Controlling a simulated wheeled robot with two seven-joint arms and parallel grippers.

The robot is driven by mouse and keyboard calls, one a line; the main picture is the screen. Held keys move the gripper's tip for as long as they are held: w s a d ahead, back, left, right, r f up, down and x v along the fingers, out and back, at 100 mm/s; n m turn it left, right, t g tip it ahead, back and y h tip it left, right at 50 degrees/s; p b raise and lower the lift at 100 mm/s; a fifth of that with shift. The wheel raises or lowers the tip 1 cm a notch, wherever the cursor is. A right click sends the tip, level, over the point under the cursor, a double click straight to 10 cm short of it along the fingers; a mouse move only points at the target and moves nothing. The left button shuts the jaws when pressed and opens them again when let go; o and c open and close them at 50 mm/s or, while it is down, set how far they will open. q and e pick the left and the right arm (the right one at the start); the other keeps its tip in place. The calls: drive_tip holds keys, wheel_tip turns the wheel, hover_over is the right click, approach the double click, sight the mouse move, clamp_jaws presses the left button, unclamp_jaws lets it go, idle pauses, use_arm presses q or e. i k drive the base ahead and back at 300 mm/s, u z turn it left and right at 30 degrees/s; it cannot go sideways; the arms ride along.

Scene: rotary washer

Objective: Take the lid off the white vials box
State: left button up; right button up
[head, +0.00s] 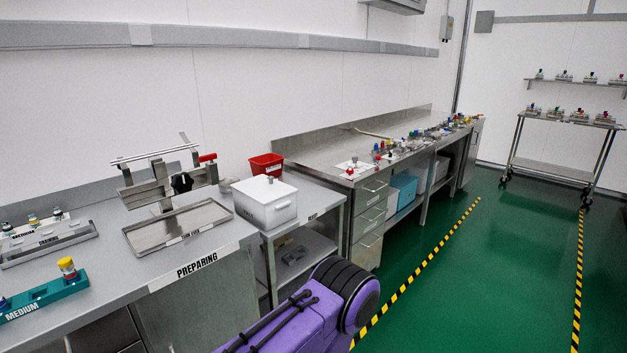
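The white vials box (276,214) stands on the steel counter, in the middle of the head view. Its flat white lid (255,189) is on top, with a small grey knob (269,180) near the middle. The lid appears to sit closed on the box, so the contents are hidden. Small dark lettering on the box's front is too small to read surely. Neither of my grippers is in view. Only a purple and black part of my own body shows at the bottom centre, in front of the counter and apart from the box.
A red bin (266,165) stands just behind the box. A steel tray (178,228) and a clamp stand (160,185) are to its left. A teal medium rack (45,296) is at the lower left. The green floor (440,270) to the right is clear.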

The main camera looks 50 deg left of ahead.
sight(264, 189)
drive_tip(key=u, duration=0.25)
drive_tip(key=i, duration=1.4)
drive_tip(key=u, duration=1.45)
drive_tip(key=i, duration=0.9)
drive_tip(key=u, duration=0.95)
